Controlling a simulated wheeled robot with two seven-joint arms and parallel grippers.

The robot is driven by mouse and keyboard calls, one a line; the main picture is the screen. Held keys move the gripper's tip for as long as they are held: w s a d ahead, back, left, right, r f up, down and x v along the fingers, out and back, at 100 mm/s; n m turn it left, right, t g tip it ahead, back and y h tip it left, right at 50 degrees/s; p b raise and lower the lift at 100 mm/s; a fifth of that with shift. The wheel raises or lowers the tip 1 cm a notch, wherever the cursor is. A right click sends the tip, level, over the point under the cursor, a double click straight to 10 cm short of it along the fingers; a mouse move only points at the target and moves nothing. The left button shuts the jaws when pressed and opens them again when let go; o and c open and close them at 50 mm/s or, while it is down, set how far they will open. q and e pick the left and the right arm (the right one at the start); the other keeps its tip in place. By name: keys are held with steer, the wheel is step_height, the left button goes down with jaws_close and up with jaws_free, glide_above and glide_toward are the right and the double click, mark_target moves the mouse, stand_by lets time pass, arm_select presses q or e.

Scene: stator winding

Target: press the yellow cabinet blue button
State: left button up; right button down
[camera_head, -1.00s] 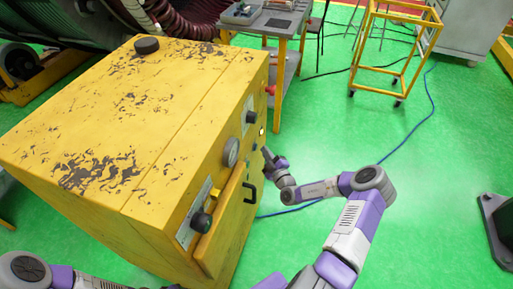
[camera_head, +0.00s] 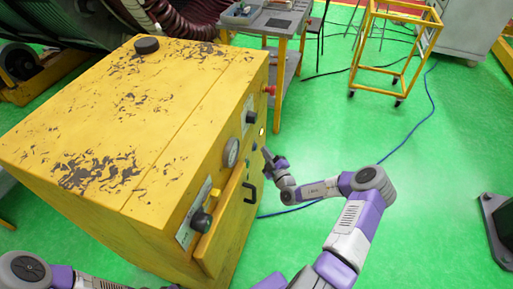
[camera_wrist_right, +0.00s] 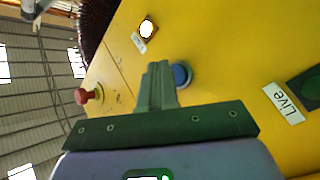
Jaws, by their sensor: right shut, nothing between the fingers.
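The yellow cabinet (camera_head: 120,130) stands at the left and centre of the head view, its top scuffed and its control panel facing right. The blue button (camera_wrist_right: 181,75) shows in the right wrist view on the yellow panel, just right of the fingertips and partly hidden by them. My right gripper (camera_head: 267,154) is close to the panel in the head view; in the wrist view its shut fingers (camera_wrist_right: 158,72) hold nothing. I cannot tell whether the fingertips touch the button. My left arm shows only in part at the lower left, and its gripper is out of view.
A red knob (camera_wrist_right: 88,96) and a lit round lamp (camera_wrist_right: 147,28) are on the panel near the button. A "Live" label (camera_wrist_right: 283,103) is at the right. A grey table (camera_head: 268,20) and a yellow cart frame (camera_head: 400,45) stand behind.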

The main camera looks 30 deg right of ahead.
stand_by(0.3)
steer(key=shift+w+a+p, duration=0.25)
steer(key=shift+w+p, duration=0.1)
steer(key=shift+p, duration=0.1)
steer(key=shift+w+a, duration=0.25)
steer(key=shift+w, duration=0.05)
stand_by(0.6)
stand_by(0.4)
steer(key=shift+s+d+p, duration=0.45)
steer(key=shift+s+p, duration=0.2)
steer(key=shift+d, duration=0.1)
steer(key=s+d, duration=0.1)
steer(key=s, duration=0.1)
steer(key=s+d+p, duration=0.1)
steer(key=s+d, duration=0.1)
